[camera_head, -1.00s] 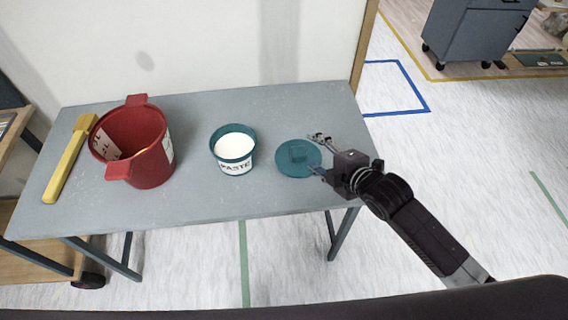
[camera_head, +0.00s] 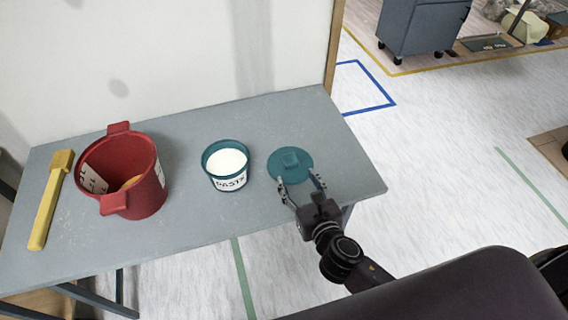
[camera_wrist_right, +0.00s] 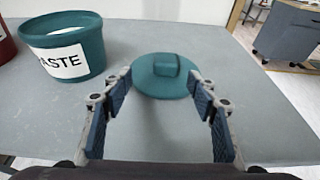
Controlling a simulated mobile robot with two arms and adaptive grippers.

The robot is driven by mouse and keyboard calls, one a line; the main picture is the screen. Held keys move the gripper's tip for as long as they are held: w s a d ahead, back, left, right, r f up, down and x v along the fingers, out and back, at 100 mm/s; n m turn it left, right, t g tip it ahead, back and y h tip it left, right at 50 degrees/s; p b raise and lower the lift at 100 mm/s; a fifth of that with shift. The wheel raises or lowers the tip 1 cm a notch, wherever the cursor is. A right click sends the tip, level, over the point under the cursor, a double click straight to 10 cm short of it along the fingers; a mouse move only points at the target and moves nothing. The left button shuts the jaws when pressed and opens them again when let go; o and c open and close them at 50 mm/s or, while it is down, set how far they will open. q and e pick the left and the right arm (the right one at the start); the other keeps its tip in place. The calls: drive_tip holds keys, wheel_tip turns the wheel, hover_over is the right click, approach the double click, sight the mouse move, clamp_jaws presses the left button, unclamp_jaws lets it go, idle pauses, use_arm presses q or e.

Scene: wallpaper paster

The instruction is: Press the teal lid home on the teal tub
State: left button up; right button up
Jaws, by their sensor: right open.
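The teal tub (camera_head: 226,167), labelled PASTE and filled with white paste, stands open and upright on the grey table. It also shows at the upper left of the right wrist view (camera_wrist_right: 68,48). The round teal lid (camera_head: 290,166) with its block-shaped handle lies flat on the table to the right of the tub, apart from it. In the right wrist view the lid (camera_wrist_right: 150,87) is ahead of the fingers. My right gripper (camera_head: 299,186) is open and empty at the lid's near edge, its fingertips spread. My left gripper is not in view.
A red bucket (camera_head: 147,190) stands left of the tub on the grey table (camera_head: 200,230). A yellow-handled brush (camera_head: 49,200) lies farther left. A wall rises behind the table. The table around the lid is clear, and a blue-grey cabinet (camera_head: 418,28) stands away on the floor.

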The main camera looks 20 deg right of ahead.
sight(292, 162)
drive_tip(key=x, duration=0.5)
drive_tip(key=d+x, duration=0.1)
drive_tip(key=x, duration=0.1)
drive_tip(key=shift+w+r+p, duration=0.15)
drive_tip(key=shift+w+p, duration=0.1)
drive_tip(key=shift+p, duration=0.1)
drive_tip(key=shift+c, duration=0.2)
drive_tip(key=c, duration=1.2)
drive_tip(key=shift+r, duration=0.1)
